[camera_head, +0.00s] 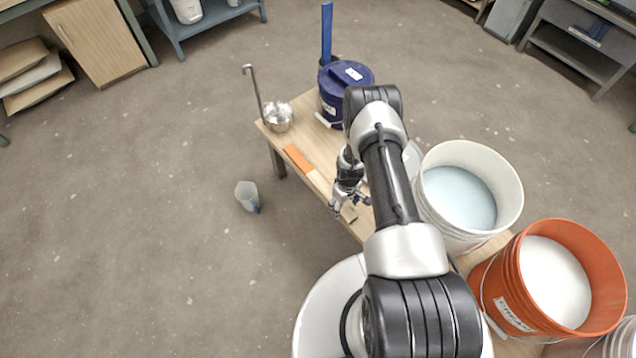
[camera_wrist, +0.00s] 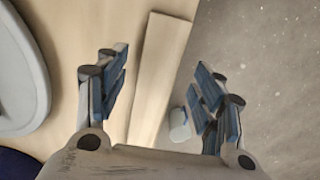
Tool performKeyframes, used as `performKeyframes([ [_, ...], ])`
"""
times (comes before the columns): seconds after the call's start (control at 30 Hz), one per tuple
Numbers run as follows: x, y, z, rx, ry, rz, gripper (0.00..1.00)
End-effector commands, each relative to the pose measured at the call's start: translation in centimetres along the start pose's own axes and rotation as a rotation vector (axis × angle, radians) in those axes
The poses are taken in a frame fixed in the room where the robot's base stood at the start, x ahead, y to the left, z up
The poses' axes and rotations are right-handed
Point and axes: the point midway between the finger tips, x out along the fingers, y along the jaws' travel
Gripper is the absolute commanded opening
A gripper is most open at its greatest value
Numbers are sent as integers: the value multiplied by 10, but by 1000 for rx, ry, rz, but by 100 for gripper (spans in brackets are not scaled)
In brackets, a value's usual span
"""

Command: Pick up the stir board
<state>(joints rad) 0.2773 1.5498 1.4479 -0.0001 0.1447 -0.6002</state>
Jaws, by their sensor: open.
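The stir board is a flat, pale wooden strip (camera_wrist: 163,62) lying along the table's edge. In the head view its orange section (camera_head: 298,158) shows, and a plain wooden end (camera_head: 349,213) shows by my gripper; the stretch between is partly hidden by the gripper. My gripper (camera_head: 351,203) points down over the board near that plain end. In the wrist view my gripper (camera_wrist: 160,78) is open and empty, with one finger on either side of the board. I cannot tell how high the fingertips are above it.
A blue lidded bucket (camera_head: 331,106) and a metal ladle (camera_head: 278,118) stand at the table's far end. A white bucket (camera_head: 431,214) and an orange bucket (camera_head: 498,290) stand to the right. A cup (camera_head: 246,194) is on the floor left of the table (camera_head: 318,140).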

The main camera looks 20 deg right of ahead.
Motion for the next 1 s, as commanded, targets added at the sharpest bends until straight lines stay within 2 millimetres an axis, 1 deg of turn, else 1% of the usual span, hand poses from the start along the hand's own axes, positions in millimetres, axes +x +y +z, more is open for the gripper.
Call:
performKeyframes([
  [0.03, 12, 0, 0, 0, 0, 0, 62],
  [0.1, 20, 0, 0, 0, 0, 0, 62],
  [0.37, 20, 1, 0, 0, 1, 1, 61],
  [1.0, 20, 1, 0, 0, 1, 0, 18],
])
